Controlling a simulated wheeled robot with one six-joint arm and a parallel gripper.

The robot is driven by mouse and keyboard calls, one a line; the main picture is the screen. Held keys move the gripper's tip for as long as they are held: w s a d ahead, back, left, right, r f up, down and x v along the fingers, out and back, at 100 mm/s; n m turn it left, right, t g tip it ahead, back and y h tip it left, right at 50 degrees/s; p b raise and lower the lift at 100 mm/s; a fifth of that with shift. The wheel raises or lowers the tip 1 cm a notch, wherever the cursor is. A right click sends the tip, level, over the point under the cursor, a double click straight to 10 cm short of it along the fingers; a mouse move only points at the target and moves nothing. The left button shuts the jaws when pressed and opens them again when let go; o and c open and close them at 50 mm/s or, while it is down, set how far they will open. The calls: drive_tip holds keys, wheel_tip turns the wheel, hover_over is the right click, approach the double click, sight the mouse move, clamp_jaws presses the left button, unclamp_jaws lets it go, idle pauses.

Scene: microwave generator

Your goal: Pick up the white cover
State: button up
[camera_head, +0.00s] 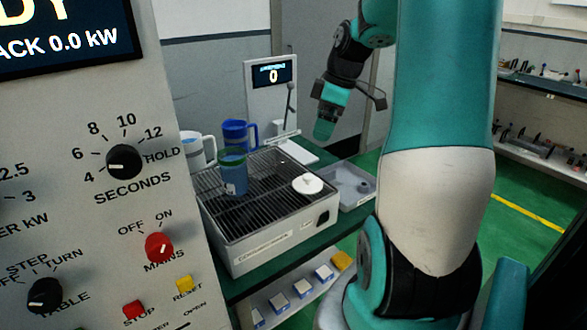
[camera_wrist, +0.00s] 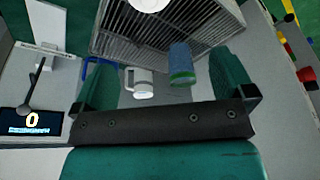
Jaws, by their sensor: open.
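The white cover (camera_head: 308,185) is a small round white disc with a raised knob, lying flat on the right part of a dark grille. In the wrist view the white cover (camera_wrist: 150,4) is cut off by the top edge. My gripper (camera_head: 325,130) hangs above and behind the grille in the head view, apart from the cover. In the wrist view my gripper (camera_wrist: 165,65) has its two teal fingers wide apart with nothing held between them.
The grille box (camera_head: 265,245) also carries a blue-green cup (camera_head: 233,175). A white mug (camera_head: 193,147) and blue mug (camera_head: 236,133) stand behind. A display unit (camera_head: 270,100) reads 0. A grey tray (camera_head: 350,183) lies right. A control panel (camera_head: 90,200) fills the left.

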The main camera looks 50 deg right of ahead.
drive_tip(key=d, duration=0.2)
drive_tip(key=p, duration=0.2)
approach(309, 176)
drive_tip(key=x, duration=0.5)
drive_tip(key=shift+w+d, duration=0.1)
drive_tip(key=shift+p+x, duration=1.1)
drive_tip(key=shift+x, duration=1.65)
drive_tip(key=c, duration=0.7)
